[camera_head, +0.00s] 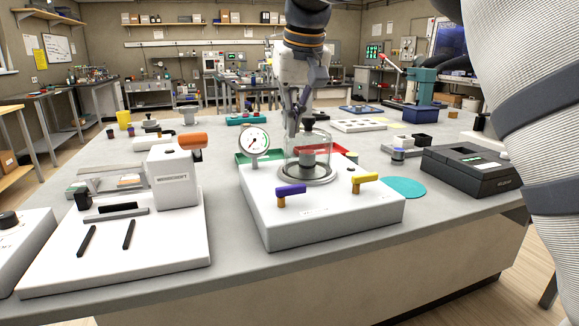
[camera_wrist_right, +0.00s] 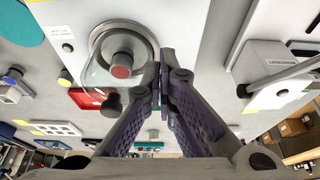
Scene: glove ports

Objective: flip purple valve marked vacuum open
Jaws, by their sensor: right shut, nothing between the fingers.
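The purple valve (camera_head: 291,190) is on the front left of a white box on the bench. Its lever lies sideways, its stem under the left end. Small labels on the box are too small to read. A similar yellow valve (camera_head: 366,178) sits to its right. My right gripper (camera_head: 293,132) is shut and empty, pointing down near the glass dome (camera_head: 306,158) behind the valves, apart from the purple valve. In the right wrist view its fingers (camera_wrist_right: 162,82) meet beside the dome (camera_wrist_right: 120,60); the purple valve is not visible there. My left gripper is not in view.
A round pressure gauge (camera_head: 253,142) stands at the box's left rear. A white device with an orange knob (camera_head: 193,140) is on the left. A teal disc (camera_head: 397,187) and a dark grey instrument (camera_head: 468,170) are on the right. Space in front of the valves is clear.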

